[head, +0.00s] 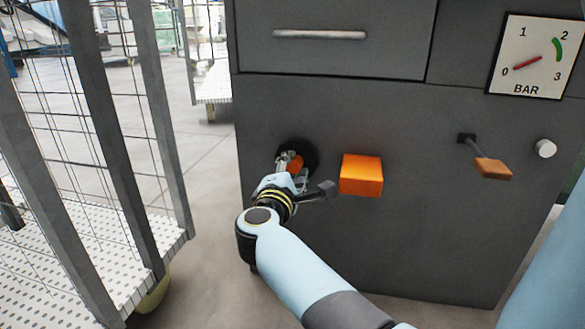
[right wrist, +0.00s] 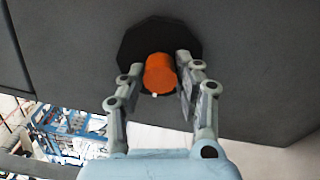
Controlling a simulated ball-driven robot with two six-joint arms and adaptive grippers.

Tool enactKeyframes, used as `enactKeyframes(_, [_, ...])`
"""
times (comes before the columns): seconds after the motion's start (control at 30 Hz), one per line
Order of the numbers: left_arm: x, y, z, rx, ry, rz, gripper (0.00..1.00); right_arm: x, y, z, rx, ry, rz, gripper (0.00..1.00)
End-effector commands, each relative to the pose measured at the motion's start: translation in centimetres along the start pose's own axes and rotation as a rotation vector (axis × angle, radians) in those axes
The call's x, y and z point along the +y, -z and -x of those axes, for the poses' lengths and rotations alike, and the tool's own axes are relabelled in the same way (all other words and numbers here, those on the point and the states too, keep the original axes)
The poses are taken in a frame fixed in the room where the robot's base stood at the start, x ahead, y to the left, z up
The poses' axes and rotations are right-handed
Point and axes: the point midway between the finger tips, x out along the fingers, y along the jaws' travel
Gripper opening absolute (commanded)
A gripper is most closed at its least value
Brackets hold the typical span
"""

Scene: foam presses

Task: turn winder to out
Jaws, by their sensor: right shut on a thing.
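The winder seems to be the orange knob (head: 295,164) on a round black disc (head: 305,152), low on the left of the dark grey cabinet front. My right gripper (head: 288,171) is at it, partly hiding it in the head view. In the right wrist view the orange knob (right wrist: 160,74) sits between the two fingers (right wrist: 159,82), which are shut on it. The black disc (right wrist: 133,40) shows behind. A small white mark shows at the knob's lower edge. I can read no "out" label. My left gripper is not in view.
An orange block (head: 361,175) sticks out right of the knob. Further right are an orange-handled lever (head: 492,168) and a white knob (head: 545,148). The gauge (head: 537,57) needle is near 0.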

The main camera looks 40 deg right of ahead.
Motion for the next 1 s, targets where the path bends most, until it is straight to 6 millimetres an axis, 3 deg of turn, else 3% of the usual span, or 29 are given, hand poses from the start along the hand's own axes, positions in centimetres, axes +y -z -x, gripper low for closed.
enactKeyframes(0.4, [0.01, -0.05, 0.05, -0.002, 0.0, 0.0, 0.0, -0.31, 0.1, 0.13, 0.002, 0.006, -0.163, 0.0])
enactKeyframes(0.9, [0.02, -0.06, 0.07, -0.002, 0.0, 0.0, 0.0, -0.31, 0.1, 0.13, 0.003, 0.006, -0.181, 0.0])
enactKeyframes(0.93, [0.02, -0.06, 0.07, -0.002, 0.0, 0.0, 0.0, -0.31, 0.1, 0.13, 0.003, 0.006, -0.181, 0.35])
enactKeyframes(1.0, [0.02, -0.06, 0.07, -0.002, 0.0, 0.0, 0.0, -0.28, 0.1, 0.11, 0.003, 0.006, -0.181, 0.44])
